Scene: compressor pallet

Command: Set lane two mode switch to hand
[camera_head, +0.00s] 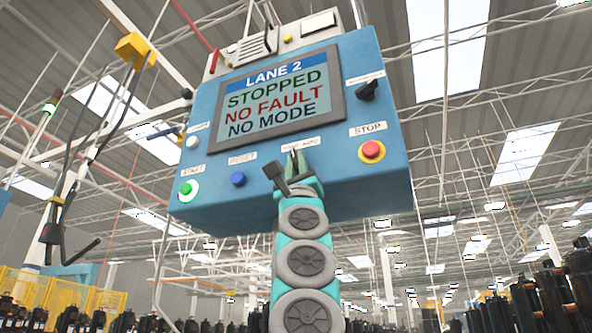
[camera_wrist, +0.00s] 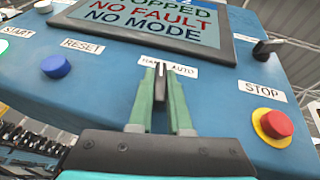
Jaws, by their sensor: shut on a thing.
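The blue control box (camera_head: 235,185) carries a screen (camera_head: 275,103) reading LANE 2, STOPPED, NO FAULT, NO MODE. The mode switch (camera_wrist: 161,72) is a dark knob below the screen, under a label reading HAND AUTO (camera_wrist: 168,67) that is partly covered. My gripper (camera_wrist: 161,88) is at the switch, its two green fingers closed on either side of the knob. In the head view my gripper (camera_head: 295,160) reaches up to the lower front of the box. The knob is mostly hidden between the fingers, and its exact angle is hard to tell.
Left of the switch are a blue RESET button (camera_head: 238,179) and a green START button (camera_head: 187,189). A red STOP button (camera_head: 371,150) on a yellow collar is to the right. A black rotary switch (camera_head: 367,90) is at upper right. Cables (camera_head: 100,120) hang at left.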

